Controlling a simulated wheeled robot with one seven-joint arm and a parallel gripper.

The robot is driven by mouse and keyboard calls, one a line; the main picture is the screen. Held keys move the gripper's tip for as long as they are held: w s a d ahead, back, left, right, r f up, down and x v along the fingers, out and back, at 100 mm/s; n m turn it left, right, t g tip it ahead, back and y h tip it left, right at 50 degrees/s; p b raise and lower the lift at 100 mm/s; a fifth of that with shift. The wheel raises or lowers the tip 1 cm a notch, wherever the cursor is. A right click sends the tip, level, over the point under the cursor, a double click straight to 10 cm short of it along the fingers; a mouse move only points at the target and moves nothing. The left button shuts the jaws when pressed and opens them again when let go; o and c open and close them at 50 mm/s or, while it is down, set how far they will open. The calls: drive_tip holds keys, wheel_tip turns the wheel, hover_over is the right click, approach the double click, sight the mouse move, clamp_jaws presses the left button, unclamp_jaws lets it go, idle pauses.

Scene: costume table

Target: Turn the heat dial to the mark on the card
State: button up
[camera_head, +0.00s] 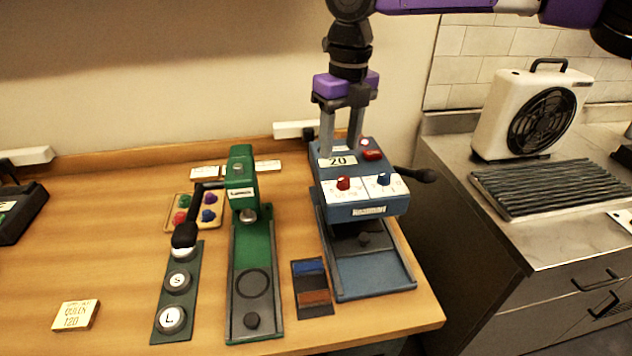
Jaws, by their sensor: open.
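A blue heat press (366,211) stands at the right of the wooden table. Its sloped front has a white panel with a red dial (343,183) and a blue dial (384,179); the small marks around them are too blurred to read, so I cannot tell which is heat. A display (338,161) above reads 20. A small card (76,314) at the lower left appears to read "QUEEN 120". My gripper (341,150) is open, pointing down at the top of the press, behind the dials. I cannot tell whether its tips touch the press.
A red knob (372,155) and a dark side lever (418,174) are on the press. A green press (242,185), a strip of round dies (172,319), a tray of coloured knobs (181,227) and a small dark tray (313,308) stand left. A fan (540,110) is right.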

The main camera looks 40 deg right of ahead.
sight(344, 178)
drive_tip(key=shift+s+d, duration=0.4)
drive_tip(key=shift+d, duration=0.1)
drive_tip(key=shift+s+f+m, duration=0.1)
drive_tip(key=shift+s+m, duration=0.1)
drive_tip(key=shift+m, duration=0.1)
drive_tip(key=shift+w+a+f+p, duration=0.1)
drive_tip(key=shift+f+p, duration=0.2)
drive_tip(key=shift+f, duration=1.6)
drive_tip(key=shift+a+f+p, duration=0.1)
drive_tip(key=shift+f+p, duration=0.2)
drive_tip(key=shift+f, duration=1.6)
clamp_jaws()
